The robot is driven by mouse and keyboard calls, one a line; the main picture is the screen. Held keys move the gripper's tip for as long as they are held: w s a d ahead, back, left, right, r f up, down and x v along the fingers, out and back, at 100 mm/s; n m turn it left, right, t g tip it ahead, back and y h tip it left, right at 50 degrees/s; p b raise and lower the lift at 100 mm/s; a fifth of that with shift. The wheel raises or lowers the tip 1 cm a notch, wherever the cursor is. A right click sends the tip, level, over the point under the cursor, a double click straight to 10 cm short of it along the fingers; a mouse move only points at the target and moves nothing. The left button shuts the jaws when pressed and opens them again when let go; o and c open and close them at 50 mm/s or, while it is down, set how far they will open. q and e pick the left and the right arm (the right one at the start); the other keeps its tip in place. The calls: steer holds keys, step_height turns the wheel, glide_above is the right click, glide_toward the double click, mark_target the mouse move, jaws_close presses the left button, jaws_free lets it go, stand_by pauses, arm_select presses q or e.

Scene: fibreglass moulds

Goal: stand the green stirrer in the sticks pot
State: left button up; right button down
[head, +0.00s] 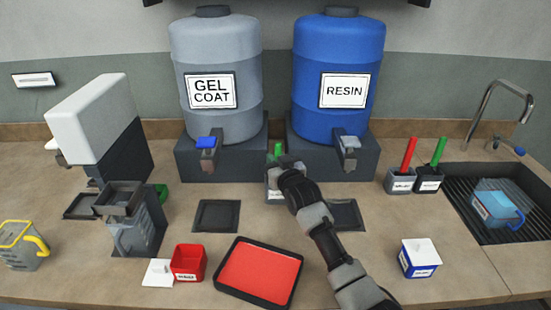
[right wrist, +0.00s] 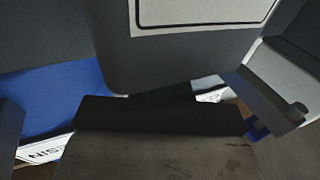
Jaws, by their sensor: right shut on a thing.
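A short green tip, which looks like the top of a green stirrer (head: 278,149), shows just above my right gripper (head: 284,163) in the head view. My right gripper is shut on it; the gripper hides most of its length. A small pale grey pot (head: 272,182) with a white label stands directly below and behind the gripper, between the two drums. I cannot tell whether the stirrer's lower end is inside this pot. The right wrist view shows dark close surfaces and part of the blue drum, no clear stirrer. My left gripper is not in view.
A gel coat drum (head: 217,60) and a resin drum (head: 339,60) stand behind. At right, a red stick (head: 408,153) and another green stick (head: 438,152) stand in labelled pots beside the sink (head: 510,172). A red-filled tray (head: 262,240) lies in front, left of my arm.

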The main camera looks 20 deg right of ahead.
steer(key=shift+f, duration=0.15)
steer(key=c, duration=1)
jaws_free()
steer(key=shift+s, duration=0.1)
steer(key=s+d+b, duration=0.1)
steer(key=s, duration=0.9)
steer(key=shift+s, duration=0.3)
steer(key=shift+d, duration=0.1)
